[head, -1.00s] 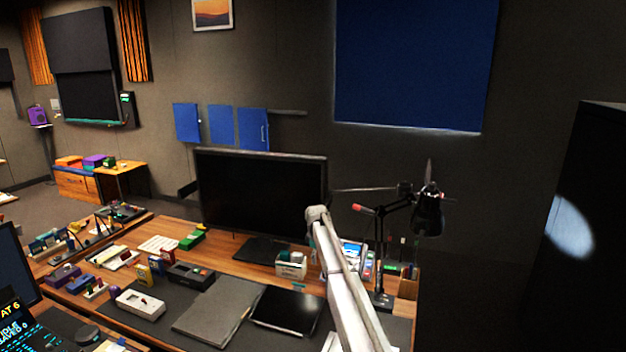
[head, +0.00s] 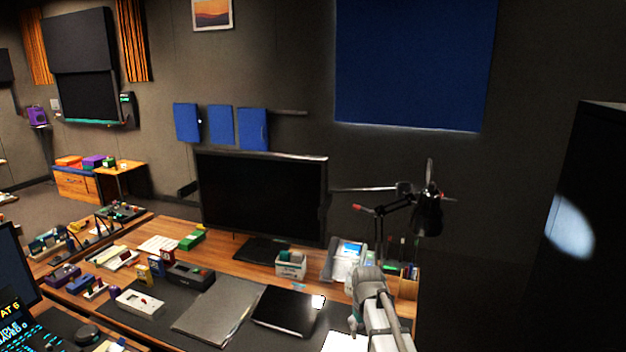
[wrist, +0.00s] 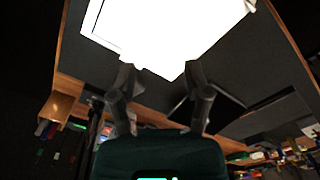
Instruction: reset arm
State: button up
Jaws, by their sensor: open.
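My arm (head: 376,305) shows at the lower right of the head view, over the right end of the desk, with its bent joint near the telephone. My gripper is out of the head view. In the wrist view my gripper (wrist: 157,80) has its two dark fingers spread apart, with no object held between them. A bright white sheet-like thing (wrist: 165,30) lies beyond the fingertips. I cannot tell how far it is from them. A white patch (head: 343,342) also shows beside my arm at the bottom of the head view.
The wooden desk (head: 220,240) carries a monitor (head: 262,197), a grey folder (head: 217,310), a black tablet-like slab (head: 288,311), a white box (head: 291,265) and a telephone (head: 345,258). A black desk lamp (head: 427,213) stands at the right end. Several small devices crowd the left.

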jog(key=s+d+m, duration=0.2)
jog(key=s+m, duration=0.1)
jog(key=s, duration=1.3)
jog(key=shift+d+m, duration=0.4)
jog(key=shift+w, duration=0.1)
